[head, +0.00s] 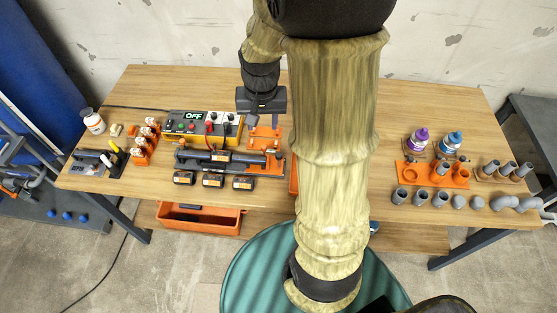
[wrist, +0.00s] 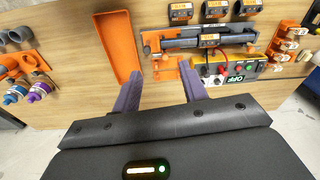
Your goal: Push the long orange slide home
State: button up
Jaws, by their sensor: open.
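A dark pipe fixture (head: 222,160) lies on the bench left of my arm. An orange piece (head: 264,134), which seems to be the slide, stands at the fixture's right end. In the wrist view the orange piece (wrist: 165,70) shows between my fingertips and the fixture (wrist: 208,42). How far the slide is in, I cannot tell. My gripper (head: 264,114) is open, just behind the orange piece in the head view. In the wrist view its two purple-grey fingers (wrist: 160,84) are apart with nothing clearly held. Contact with the orange piece cannot be told.
A control box (head: 203,126) with an OFF display and cables stands behind the fixture. Several black labelled blocks (head: 213,181) lie in front. An orange tray (wrist: 122,45) lies beside the fixture, mostly behind my arm in the head view. Bottles and grey pipe fittings (head: 440,198) fill the right side.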

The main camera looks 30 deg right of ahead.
aim_at(279, 155)
jog(key=w+d+f+m+g+b, duration=0.1)
jog(key=w+d+f+m+b, duration=0.2)
jog(key=d+f, duration=0.3)
jog(key=shift+w+d+m, duration=0.6)
jog(key=shift+w, duration=0.15)
notch_tip(279, 155, down, 17)
jog(key=shift+f, duration=0.2)
grip_shut()
